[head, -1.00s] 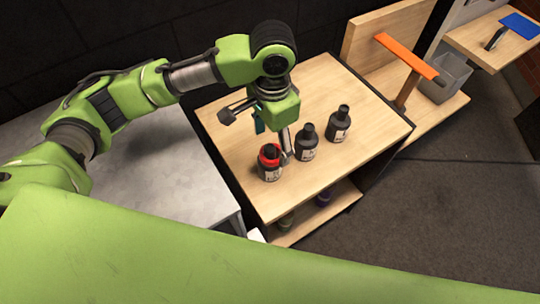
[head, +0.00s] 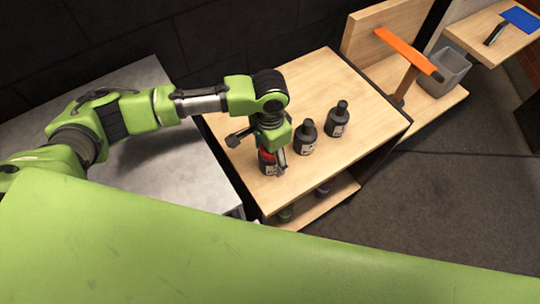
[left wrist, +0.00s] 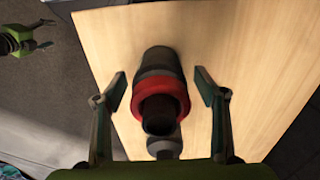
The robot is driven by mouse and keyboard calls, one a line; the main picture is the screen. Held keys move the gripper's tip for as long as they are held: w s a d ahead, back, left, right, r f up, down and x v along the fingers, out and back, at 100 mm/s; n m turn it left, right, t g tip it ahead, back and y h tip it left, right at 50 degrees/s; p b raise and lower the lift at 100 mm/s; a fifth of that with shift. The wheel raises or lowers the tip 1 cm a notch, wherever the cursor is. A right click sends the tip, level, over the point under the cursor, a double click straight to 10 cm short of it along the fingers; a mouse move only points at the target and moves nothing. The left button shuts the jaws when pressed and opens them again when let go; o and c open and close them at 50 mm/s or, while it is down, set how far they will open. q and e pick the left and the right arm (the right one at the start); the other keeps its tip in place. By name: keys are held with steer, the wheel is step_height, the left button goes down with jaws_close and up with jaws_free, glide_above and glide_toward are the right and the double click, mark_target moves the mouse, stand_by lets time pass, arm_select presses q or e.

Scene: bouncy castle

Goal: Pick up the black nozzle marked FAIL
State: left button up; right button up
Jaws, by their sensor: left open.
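Three black nozzles shaped like small bottles with pale labels stand upright in a row on the wooden table top. The nearest nozzle (head: 267,169) has a red collar; the middle one (head: 306,138) and the far one (head: 337,119) show no red. The label words are too small to read. My left gripper (head: 273,155) is open over the red-collared nozzle and partly covers it. In the left wrist view its open fingers (left wrist: 161,89) stand either side of the red collar (left wrist: 160,97), with gaps on both sides. My right gripper (left wrist: 35,37) seems to show small at upper left, its jaw state unclear.
The wooden table (head: 310,82) has bare room behind the nozzles. Its lower shelf (head: 318,206) holds small items. A grey metal surface (head: 165,175) lies to the left. At upper right are an orange-topped stand (head: 408,54) and a grey bin (head: 445,68).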

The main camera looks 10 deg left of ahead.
arm_select(q)
steer(key=c, duration=1.3)
steer(key=shift+r, duration=0.1)
steer(key=shift+c, duration=0.2)
